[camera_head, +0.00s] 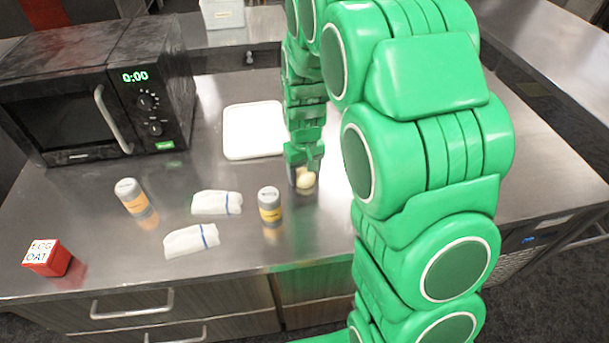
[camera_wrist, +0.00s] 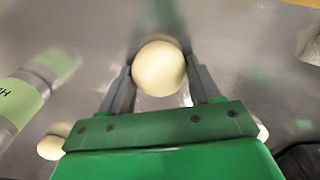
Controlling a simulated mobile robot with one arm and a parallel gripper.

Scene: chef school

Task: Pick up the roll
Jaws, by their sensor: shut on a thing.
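The roll (camera_wrist: 159,68) is a pale cream, round thing between the two grey fingers of my gripper (camera_wrist: 160,84) in the wrist view. The fingers touch its sides. In the head view the roll (camera_head: 306,180) shows as a small pale ball at the tip of my green gripper (camera_head: 303,172), low over the steel counter. My gripper is shut on it. Whether the roll is clear of the counter I cannot tell. Two more pale rounded things (camera_wrist: 53,142) show partly behind the gripper body in the wrist view.
A shaker with a yellow label (camera_head: 270,205) stands just left of my gripper. Two white folded cloths (camera_head: 192,240), another shaker (camera_head: 132,196) and a red box (camera_head: 47,258) lie farther left. A white board (camera_head: 254,131) lies behind. A black microwave (camera_head: 100,90) stands back left.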

